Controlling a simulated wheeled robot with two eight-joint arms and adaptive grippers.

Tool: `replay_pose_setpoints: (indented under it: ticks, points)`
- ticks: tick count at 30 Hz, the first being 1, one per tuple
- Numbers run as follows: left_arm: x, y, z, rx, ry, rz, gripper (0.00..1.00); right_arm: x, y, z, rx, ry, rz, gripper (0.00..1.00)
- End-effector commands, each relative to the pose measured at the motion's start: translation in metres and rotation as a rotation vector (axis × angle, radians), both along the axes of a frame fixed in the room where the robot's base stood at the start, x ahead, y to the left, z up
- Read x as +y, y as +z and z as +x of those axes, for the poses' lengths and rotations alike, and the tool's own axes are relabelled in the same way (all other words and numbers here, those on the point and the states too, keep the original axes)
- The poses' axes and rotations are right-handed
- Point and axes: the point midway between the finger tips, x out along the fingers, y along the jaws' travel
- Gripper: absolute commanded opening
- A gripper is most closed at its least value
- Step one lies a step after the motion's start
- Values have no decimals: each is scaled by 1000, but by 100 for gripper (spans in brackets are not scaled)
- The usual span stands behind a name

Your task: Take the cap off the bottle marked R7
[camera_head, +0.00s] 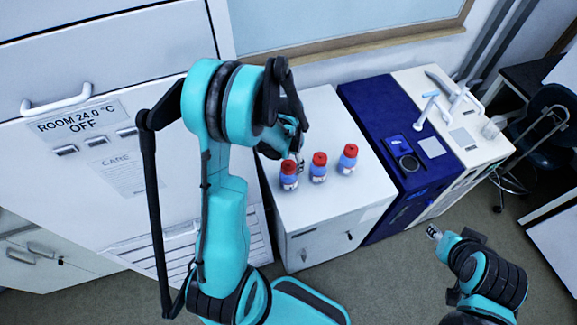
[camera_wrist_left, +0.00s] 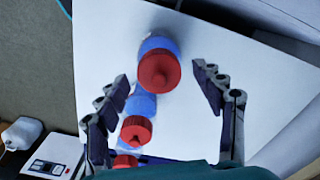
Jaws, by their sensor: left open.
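Three blue bottles with red caps stand in a row on the white cabinet top (camera_head: 330,110): the left bottle (camera_head: 289,182), the middle bottle (camera_head: 318,172) and the right bottle (camera_head: 347,165). Their labels are too small to read, so I cannot tell which is R7. My left gripper (camera_head: 297,157) is open just above and behind the left bottle. In the left wrist view one red cap (camera_wrist_left: 158,71) lies between the spread fingers, apart from both; the other caps show below it. My right gripper (camera_head: 434,232) is low at the right, far from the bottles; its jaws are unclear.
A large grey appliance (camera_head: 90,130) stands at the left. The front of the white top is clear.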

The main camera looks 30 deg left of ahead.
Motion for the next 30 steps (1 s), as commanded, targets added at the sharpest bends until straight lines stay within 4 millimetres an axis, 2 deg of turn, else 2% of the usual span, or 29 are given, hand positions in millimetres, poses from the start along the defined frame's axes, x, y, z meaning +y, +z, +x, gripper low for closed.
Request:
replay_pose_setpoints:
  ticks: [8,13,25,30]
  points:
    - [0,-4,0,0,0,0,68,0,0,0,0,0,0,40]
    - [0,-4,0,0,0,0,26,0,0,0,0,0,0,40]
    - [0,-3,0,0,0,0,25,0,0,0,0,0,0,40]
    - [0,10,0,0,0,0,25,0,1,0,0,0,0,40]
